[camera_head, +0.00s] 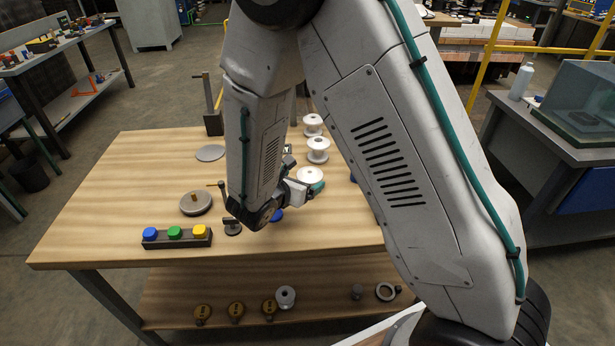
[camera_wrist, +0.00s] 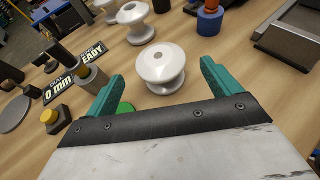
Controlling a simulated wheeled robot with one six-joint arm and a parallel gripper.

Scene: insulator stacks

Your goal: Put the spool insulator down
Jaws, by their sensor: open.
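A white spool insulator (camera_wrist: 160,68) stands upright on the wooden table, between the two teal fingers of my gripper (camera_wrist: 163,72). The fingers are spread, with a visible gap on each side of the spool. In the head view the same spool (camera_head: 310,174) shows beside my gripper, partly hidden by it. Two more white spools stand behind it in a row: a middle one (camera_head: 318,148) and a far one (camera_head: 313,122). In the wrist view they appear at the top, the nearer one (camera_wrist: 136,22) whole and the farther one cut by the edge.
A button box (camera_head: 177,237) with blue, green and yellow buttons sits at the table's front left. A round grey weight (camera_head: 196,203) is behind it. In the wrist view, a blue cylinder (camera_wrist: 210,20) stands right of the spools and small display signs (camera_wrist: 60,88) stand left.

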